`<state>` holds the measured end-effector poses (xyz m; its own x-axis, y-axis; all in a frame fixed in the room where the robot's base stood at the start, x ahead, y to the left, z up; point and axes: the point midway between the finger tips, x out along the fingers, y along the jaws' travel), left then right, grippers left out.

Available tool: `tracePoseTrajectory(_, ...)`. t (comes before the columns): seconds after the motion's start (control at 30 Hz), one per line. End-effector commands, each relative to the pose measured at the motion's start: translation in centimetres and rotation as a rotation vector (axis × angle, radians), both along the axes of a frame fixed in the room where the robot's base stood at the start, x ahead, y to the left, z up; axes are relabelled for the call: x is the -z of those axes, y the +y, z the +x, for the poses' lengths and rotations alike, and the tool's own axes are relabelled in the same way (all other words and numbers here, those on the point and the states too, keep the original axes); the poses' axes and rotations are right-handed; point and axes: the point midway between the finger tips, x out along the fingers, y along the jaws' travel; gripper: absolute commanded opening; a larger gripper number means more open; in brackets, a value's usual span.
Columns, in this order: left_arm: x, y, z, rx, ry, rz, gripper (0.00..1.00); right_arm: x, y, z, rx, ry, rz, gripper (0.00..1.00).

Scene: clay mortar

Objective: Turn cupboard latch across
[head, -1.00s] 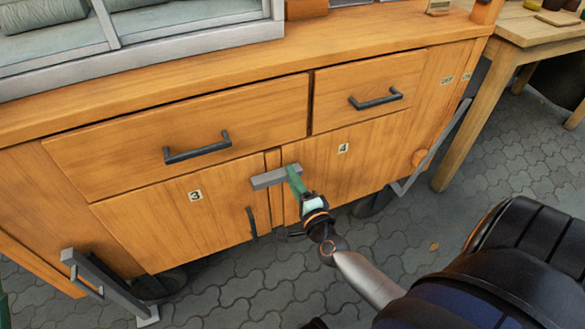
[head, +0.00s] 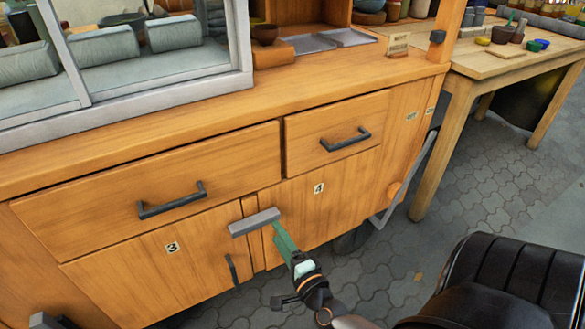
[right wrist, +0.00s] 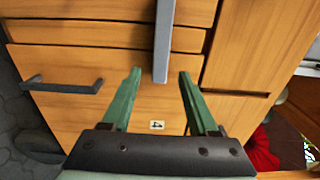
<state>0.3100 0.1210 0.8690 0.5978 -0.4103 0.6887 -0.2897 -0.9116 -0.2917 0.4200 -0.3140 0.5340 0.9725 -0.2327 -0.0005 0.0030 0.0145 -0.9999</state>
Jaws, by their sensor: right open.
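The latch is a grey bar (head: 254,221) on the cupboard front. It lies level across the narrow post between door 3 (head: 160,262) and door 4 (head: 335,195), just below the drawers. My right gripper (head: 275,226) has green fingers and reaches up to the bar's right end. In the right wrist view the grey bar (right wrist: 162,40) comes down from the top and its end sits between the open fingertips (right wrist: 160,73). There is a gap on each side, the left one smaller-looking at the tip. My left gripper is out of view.
A dark handle (head: 231,270) stands upright on door 3, left of my gripper. Two drawers with dark handles (head: 172,201) (head: 345,139) lie above. A wooden table (head: 500,68) stands at the right. Paving (head: 470,180) lies below and right.

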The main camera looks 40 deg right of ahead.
Motion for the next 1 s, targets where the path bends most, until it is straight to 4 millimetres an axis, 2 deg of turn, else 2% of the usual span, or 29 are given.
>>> tracePoseTrajectory(0.03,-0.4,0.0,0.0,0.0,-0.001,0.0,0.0,-0.1,0.3,-1.2,-0.001,0.004,0.0,0.6)
tracePoseTrajectory(0.2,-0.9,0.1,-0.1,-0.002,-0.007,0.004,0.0,-0.1,1.1,-4.4,-0.001,0.003,0.0,0.6)
tracePoseTrajectory(0.4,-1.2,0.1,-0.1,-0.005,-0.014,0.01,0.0,-0.1,1.6,-6.6,0.0,0.0,0.001,0.6)
tracePoseTrajectory(1.0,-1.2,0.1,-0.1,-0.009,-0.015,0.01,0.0,-0.1,1.7,-7.0,0.0,-0.002,0.001,0.6)
